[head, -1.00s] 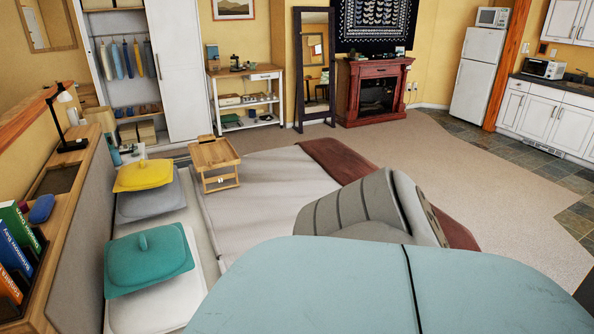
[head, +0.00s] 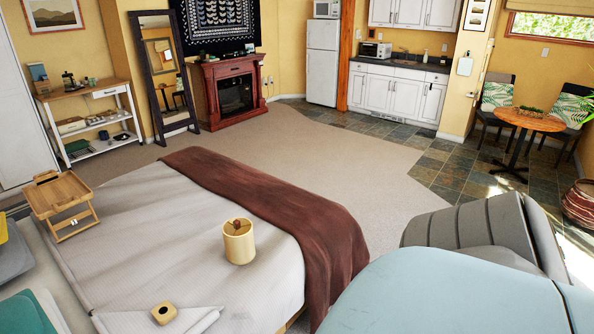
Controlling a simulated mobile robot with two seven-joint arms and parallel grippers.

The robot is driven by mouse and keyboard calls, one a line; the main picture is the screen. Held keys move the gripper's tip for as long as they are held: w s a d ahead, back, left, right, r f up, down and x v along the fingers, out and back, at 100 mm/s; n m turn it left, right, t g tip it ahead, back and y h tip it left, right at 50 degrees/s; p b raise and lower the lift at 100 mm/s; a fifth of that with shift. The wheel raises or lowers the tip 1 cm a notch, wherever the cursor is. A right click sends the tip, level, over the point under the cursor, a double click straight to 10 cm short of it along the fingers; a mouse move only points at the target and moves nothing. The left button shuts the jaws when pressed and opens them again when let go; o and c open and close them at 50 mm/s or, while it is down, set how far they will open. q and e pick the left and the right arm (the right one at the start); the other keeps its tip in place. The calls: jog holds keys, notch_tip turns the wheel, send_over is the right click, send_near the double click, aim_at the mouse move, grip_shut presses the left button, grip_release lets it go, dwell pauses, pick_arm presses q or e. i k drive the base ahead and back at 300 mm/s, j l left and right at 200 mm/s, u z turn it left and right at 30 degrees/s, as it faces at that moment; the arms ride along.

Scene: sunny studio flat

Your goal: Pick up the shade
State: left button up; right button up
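A cream cylinder (head: 239,245) with a brown knob in its open top stands upright on the bed in the head view. It looks like the shade, though I cannot be sure. A small wooden block (head: 164,313) with a dark hole in its top sits on folded pale cloth near the bottom edge, apart from the cylinder. Neither of my grippers shows in the head view. Only my grey and teal body parts are seen at the lower right.
The bed (head: 170,235) has a dark red throw (head: 255,195) across it. A wooden tray table (head: 62,203) stands on its left side. A white shelf trolley (head: 92,118) and a fireplace (head: 233,92) are behind. Carpet lies open beyond the bed (head: 330,145).

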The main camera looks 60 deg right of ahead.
aim_at(238, 232)
jog(key=z, duration=1.55)
jog(key=u, duration=0.5)
jog(key=i+l+u, duration=0.25)
jog(key=l+u, duration=0.2)
jog(key=i+l+u, duration=0.2)
jog(key=l+u, duration=0.25)
jog(key=i+l+u, duration=0.15)
jog(key=l, duration=0.35)
jog(key=i+l+u, duration=0.15)
jog(key=l, duration=0.3)
jog(key=i+l, duration=0.1)
jog(key=l, duration=0.85)
